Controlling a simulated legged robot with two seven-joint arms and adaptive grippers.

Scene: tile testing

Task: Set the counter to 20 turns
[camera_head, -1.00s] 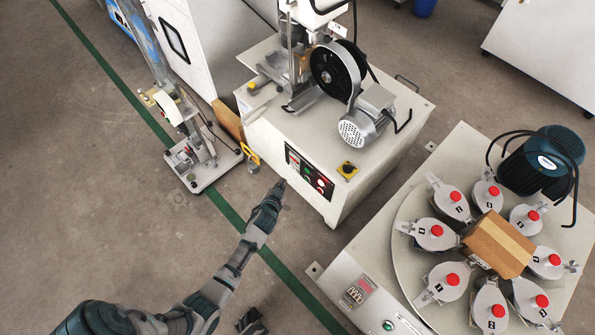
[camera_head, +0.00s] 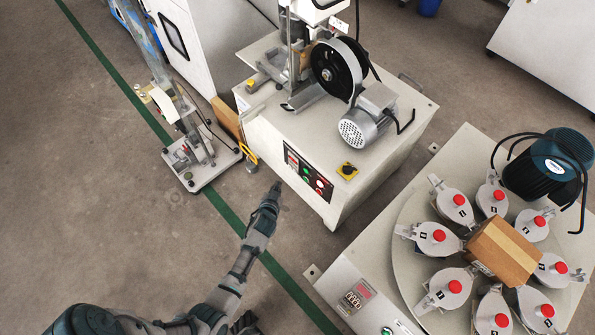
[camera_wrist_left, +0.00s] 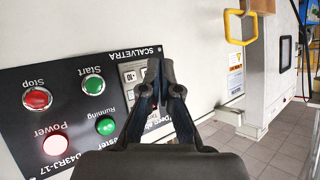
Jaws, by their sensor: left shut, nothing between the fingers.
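The machine's black control panel (camera_head: 308,174) is on the front of the pale cabinet. In the left wrist view the panel (camera_wrist_left: 70,118) appears upside down, with Start, Stop, Running and Power marks. A pale counter block with small digit windows (camera_wrist_left: 130,76) sits on it, partly hidden behind my fingers. My left gripper (camera_head: 277,186) is just in front of the panel's left end. In the left wrist view the gripper (camera_wrist_left: 160,68) is shut and empty, its tips over the counter's edge. I cannot tell whether they touch it. The counter's full reading is hidden. My right gripper is not in view.
A second machine with a turntable (camera_head: 416,205) stands at the right, with its own red display and counter (camera_head: 355,296). A small stand (camera_head: 193,165) is further left. Floor is clear around my forearm.

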